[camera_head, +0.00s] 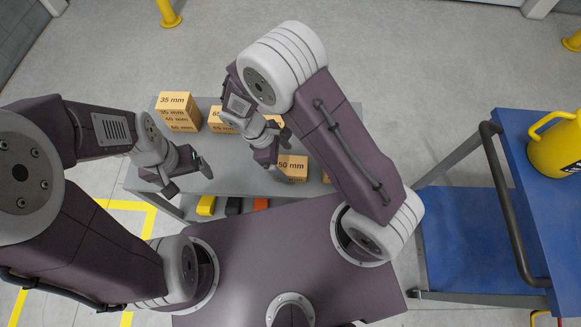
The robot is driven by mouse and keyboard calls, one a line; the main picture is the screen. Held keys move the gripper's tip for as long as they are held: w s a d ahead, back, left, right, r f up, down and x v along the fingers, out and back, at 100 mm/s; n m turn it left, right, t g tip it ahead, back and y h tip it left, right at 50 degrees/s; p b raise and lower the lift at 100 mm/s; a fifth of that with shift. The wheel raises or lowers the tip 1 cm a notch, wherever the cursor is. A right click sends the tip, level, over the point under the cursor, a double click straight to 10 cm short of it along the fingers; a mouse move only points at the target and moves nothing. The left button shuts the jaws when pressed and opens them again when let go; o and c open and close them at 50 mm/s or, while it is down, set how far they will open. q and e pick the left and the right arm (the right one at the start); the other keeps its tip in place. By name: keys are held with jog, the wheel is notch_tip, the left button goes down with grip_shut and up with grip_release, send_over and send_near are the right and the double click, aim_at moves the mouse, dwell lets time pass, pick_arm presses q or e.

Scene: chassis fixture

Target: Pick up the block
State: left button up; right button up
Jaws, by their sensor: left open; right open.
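Several tan blocks with printed millimetre sizes stand on a grey table (235,180). A stack with "35 mm" on top (176,105) is at the back left. A block marked 65 (220,122) is right of it, partly hidden by my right arm. A "50 mm" block (293,165) is nearer the front. Another tan block is mostly hidden behind my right arm. My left gripper (188,178) is open and empty above the table's front left. My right gripper (274,151) is open, just left of the "50 mm" block in the picture; contact cannot be told.
Yellow (206,205), black (234,206) and orange (260,204) items sit low at the table's front. A blue cart (475,240) with a dark rail and a yellow jug (556,145) stands at the right. The table's middle left is bare.

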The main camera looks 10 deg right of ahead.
aim_at(290, 166)
jog(key=x, duration=0.4)
jog(key=shift+s+d+f, duration=0.1)
jog(key=shift+s+d, duration=0.05)
jog(key=shift+s, duration=0.05)
jog(key=shift+d+f, duration=0.15)
jog(key=shift+f, duration=0.25)
jog(key=shift+f, duration=0.25)
jog(key=c, duration=1.6)
